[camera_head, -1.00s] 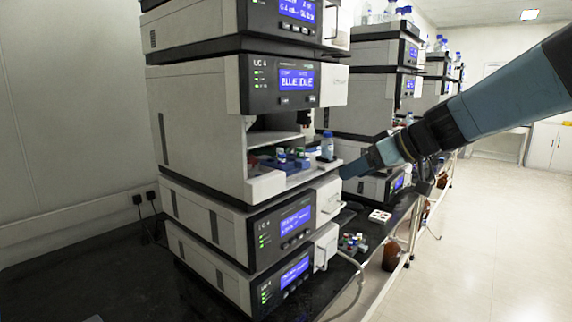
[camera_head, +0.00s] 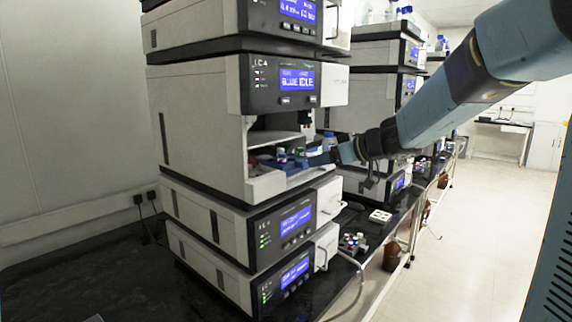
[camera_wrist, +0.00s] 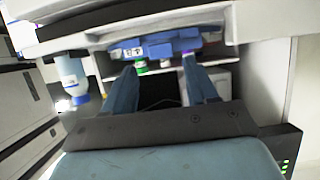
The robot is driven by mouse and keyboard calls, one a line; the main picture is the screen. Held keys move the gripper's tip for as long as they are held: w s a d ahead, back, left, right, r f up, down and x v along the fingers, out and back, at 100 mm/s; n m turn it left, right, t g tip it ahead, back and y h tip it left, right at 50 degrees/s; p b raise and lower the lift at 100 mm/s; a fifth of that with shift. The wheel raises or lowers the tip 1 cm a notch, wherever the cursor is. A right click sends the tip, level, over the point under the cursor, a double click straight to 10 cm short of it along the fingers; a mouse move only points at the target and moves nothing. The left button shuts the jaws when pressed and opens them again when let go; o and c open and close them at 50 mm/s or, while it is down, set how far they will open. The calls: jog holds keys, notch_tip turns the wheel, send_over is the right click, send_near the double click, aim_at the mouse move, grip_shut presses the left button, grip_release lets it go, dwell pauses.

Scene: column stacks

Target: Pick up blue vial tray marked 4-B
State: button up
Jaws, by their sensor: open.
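A blue vial tray (camera_head: 288,163) with small capped vials sits in the open bay of the middle LC unit. In the wrist view the blue tray (camera_wrist: 160,45) lies just beyond my fingertips, with green, white and purple caps showing. No 4-B marking is readable. My gripper (camera_wrist: 161,82) is open, its two blue fingers pointing at the tray with nothing held between them. In the head view my gripper (camera_head: 335,156) is at the bay's right opening, close to the tray. Its fingers partly cover the tray's right side there.
The bay's walls and the unit above (camera_head: 285,85) limit room. A white vial rack (camera_head: 380,215) and assorted vials (camera_head: 353,242) lie on the bench below.

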jog(key=shift+f+x, duration=0.1)
jog(key=shift+x, duration=1.35)
jog(key=shift+f+x, duration=0.15)
jog(key=shift+x, duration=1.25)
jog(key=shift+s+d, duration=0.1)
jog(key=c, duration=1)
